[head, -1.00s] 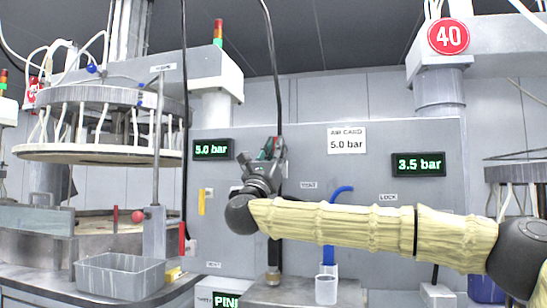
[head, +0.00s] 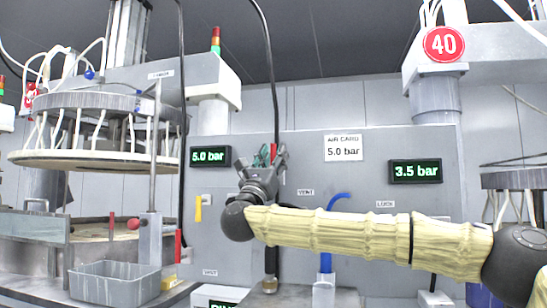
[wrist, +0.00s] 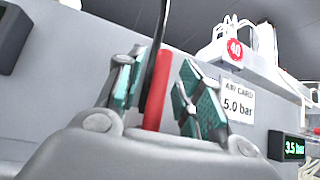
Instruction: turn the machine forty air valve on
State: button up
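The round red "40" sign (head: 444,43) marks the machine at right; it also shows in the wrist view (wrist: 235,49). The pressure display (head: 416,171) below it reads 3.5 bar. A yellow handle (head: 198,208) stands upright on the grey panel, left of my gripper. I cannot tell which part is the machine forty air valve. My gripper (head: 266,156) points up in front of the panel, fingers apart. In the wrist view a red upright piece (wrist: 157,88) shows between the fingers, with no clear contact.
A black hose (head: 268,60) hangs behind my gripper. Another hose with a red end (head: 179,245) hangs to the left. A card (head: 343,148) and a display (head: 210,156) both read 5.0 bar. A grey bin (head: 115,286) and a round polishing machine (head: 95,160) are at left.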

jog(key=v, duration=1.2)
jog(key=shift+w, duration=0.1)
jog(key=shift+a, duration=0.1)
